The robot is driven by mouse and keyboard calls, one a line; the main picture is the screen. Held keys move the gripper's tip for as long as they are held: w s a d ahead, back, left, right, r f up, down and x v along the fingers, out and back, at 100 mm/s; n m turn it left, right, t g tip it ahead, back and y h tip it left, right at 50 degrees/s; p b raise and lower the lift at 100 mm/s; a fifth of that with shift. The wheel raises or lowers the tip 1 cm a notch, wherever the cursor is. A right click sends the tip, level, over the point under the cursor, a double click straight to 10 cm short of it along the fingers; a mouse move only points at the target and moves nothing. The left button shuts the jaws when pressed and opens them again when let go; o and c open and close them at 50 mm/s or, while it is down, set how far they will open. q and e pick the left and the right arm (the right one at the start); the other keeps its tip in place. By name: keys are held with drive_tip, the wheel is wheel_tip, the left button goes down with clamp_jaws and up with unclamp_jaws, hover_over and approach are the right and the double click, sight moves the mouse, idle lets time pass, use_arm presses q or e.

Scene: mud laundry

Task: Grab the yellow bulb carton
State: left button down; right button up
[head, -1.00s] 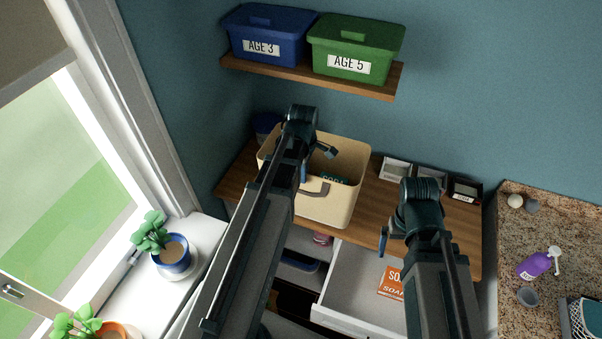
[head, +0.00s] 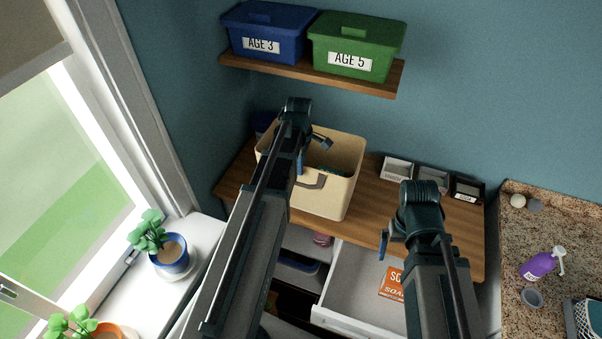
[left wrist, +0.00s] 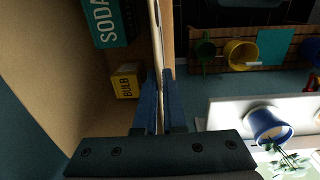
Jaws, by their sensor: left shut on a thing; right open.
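The yellow bulb carton (left wrist: 126,82) lies inside the cream bin (head: 328,198), near its wall, beside a teal soda box (left wrist: 108,22). I cannot make out the carton in the head view. My left gripper (head: 300,163) is at the front of the bin. In the left wrist view its two blue fingers (left wrist: 160,97) are shut on the bin's wall, one on each side, with the carton close by on the inner side. My right gripper (head: 384,241) is open and empty above the open drawer (head: 345,275).
The bin stands on a wooden counter (head: 385,215) with small labelled boxes (head: 431,180) to its right. An orange soap box (head: 391,284) lies in the drawer. A shelf (head: 300,72) with blue and green tubs hangs above. Potted plants (head: 172,262) stand on the windowsill.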

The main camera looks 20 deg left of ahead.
use_arm(q)
drive_tip(key=shift+f+b, duration=0.65)
drive_tip(key=shift+f, duration=0.5)
drive_tip(key=c, duration=1)
unclamp_jaws()
drive_tip(key=shift+r, duration=0.25)
wheel_tip(320, 180, up, 7)
drive_tip(key=p, duration=0.7)
drive_tip(key=shift+s+r, duration=0.2)
